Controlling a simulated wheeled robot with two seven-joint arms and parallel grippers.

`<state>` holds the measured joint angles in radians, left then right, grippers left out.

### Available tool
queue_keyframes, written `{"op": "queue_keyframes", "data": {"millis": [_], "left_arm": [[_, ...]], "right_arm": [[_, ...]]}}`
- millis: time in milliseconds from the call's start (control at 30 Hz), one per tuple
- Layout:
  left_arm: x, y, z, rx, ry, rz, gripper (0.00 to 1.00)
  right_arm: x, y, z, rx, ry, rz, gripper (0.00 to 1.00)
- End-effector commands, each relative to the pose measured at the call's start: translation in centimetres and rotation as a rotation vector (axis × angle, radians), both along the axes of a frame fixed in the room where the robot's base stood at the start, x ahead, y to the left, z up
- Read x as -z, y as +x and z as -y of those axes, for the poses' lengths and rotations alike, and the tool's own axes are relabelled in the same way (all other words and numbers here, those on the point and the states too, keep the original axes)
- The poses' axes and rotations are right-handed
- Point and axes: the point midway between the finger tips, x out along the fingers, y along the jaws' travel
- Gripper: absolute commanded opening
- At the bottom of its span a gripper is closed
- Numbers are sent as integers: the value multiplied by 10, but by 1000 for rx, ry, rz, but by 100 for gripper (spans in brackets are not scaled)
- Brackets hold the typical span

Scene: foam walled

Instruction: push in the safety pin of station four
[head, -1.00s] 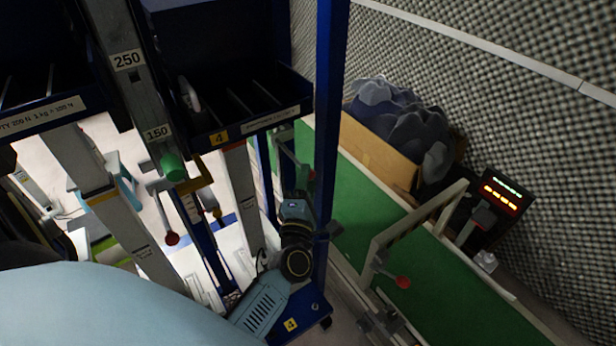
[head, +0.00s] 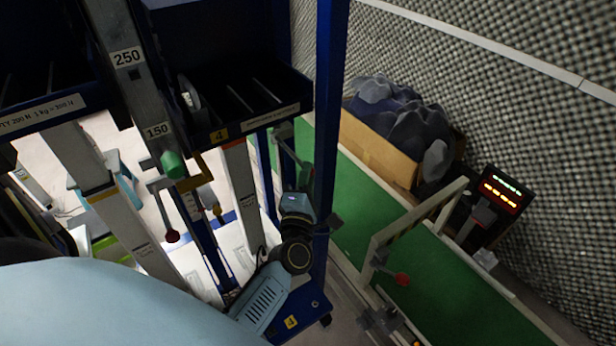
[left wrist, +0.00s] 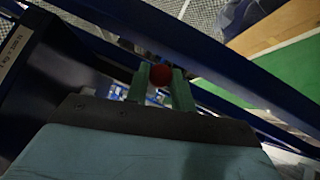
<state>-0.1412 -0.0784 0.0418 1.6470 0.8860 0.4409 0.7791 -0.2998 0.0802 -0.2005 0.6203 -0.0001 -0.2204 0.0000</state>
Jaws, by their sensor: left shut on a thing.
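Station four carries yellow "4" plates, one on its dark blue bin (head: 219,135) and one on its blue foot (head: 291,322). My left gripper (head: 304,178) is small in the head view, beside the blue upright post (head: 327,130), below the bin. In the left wrist view its two green fingers (left wrist: 160,88) stand on both sides of a red ball knob (left wrist: 160,74), shut on it. The pin's shaft behind the knob is hidden, so I cannot tell how deep it sits. My right gripper is in neither view.
A lever with a red ball (head: 172,236) and a green-ended handle (head: 174,164) hang at the left. A green conveyor (head: 440,290) with a frame and red knob (head: 402,279) runs at the right, near a cardboard box (head: 380,150) and lit display (head: 503,192).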

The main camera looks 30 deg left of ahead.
Motion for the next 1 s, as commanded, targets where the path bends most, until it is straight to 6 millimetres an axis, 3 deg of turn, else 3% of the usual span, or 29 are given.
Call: {"op": "queue_keyframes", "data": {"millis": [300, 400, 767, 800, 933, 1000], "left_arm": [[1, 26, -63, 0, 4, 2, 0], [2, 31, -75, 0, 3, -1, 0], [-1, 33, -82, -2, 0, 1, 0], [-1, 33, -82, -2, 1, 1, 29], [-1, 33, -81, -1, 0, 2, 46], [-1, 33, -81, -1, 0, 1, 46]], "right_arm": [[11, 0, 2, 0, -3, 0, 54], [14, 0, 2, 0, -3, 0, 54], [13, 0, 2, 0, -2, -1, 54], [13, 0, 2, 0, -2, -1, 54], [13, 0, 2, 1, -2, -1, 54], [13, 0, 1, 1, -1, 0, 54]]}}
